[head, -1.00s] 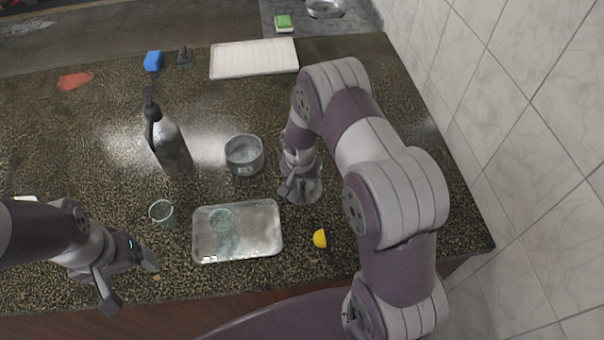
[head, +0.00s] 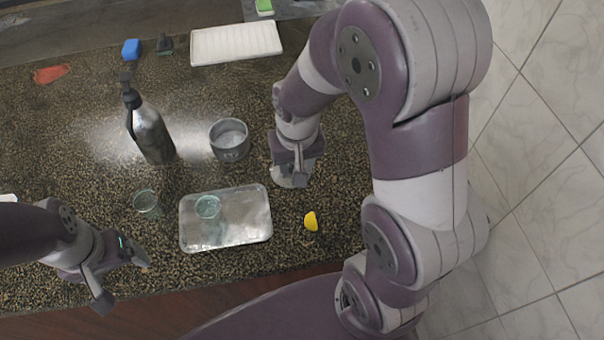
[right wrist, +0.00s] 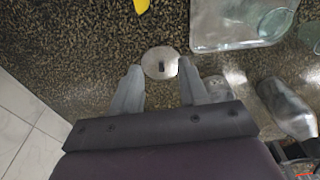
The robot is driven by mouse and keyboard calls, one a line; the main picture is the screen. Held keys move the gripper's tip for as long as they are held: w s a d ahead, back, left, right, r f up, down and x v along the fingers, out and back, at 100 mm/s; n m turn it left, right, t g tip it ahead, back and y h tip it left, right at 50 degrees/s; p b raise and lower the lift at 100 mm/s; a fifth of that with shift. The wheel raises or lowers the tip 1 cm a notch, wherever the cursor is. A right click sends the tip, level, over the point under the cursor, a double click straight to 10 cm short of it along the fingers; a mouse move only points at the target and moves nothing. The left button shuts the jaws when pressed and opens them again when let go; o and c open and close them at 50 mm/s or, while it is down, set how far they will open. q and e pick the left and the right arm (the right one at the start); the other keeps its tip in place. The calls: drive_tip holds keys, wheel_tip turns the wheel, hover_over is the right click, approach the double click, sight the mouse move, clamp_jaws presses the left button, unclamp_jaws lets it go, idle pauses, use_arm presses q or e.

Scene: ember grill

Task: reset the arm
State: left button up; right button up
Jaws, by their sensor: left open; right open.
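My right arm reaches over the counter from the right. My right gripper (head: 291,172) points down beside the metal tray, and in the right wrist view (right wrist: 160,80) its two fingers are apart with nothing between them. A round metal lid with a dark knob (right wrist: 160,63) lies on the counter just beyond its fingertips. In the head view the lid is partly hidden under the gripper. My left gripper (head: 124,282) is open and empty at the counter's front edge on the left.
A metal tray (head: 240,232) holds a greenish glass (head: 207,207), with another glass (head: 147,203) left of it. A grey pot (head: 230,148), a dark bottle (head: 150,132) and a yellow lemon piece (head: 311,221) stand nearby. A white tray (head: 236,42) lies at the back.

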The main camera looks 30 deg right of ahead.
drive_tip(key=s+n, duration=0.2)
drive_tip(key=s, duration=0.4)
drive_tip(key=shift+a+r+n, duration=0.25)
drive_tip(key=shift+a+n, duration=0.05)
drive_tip(key=shift+a, duration=0.1)
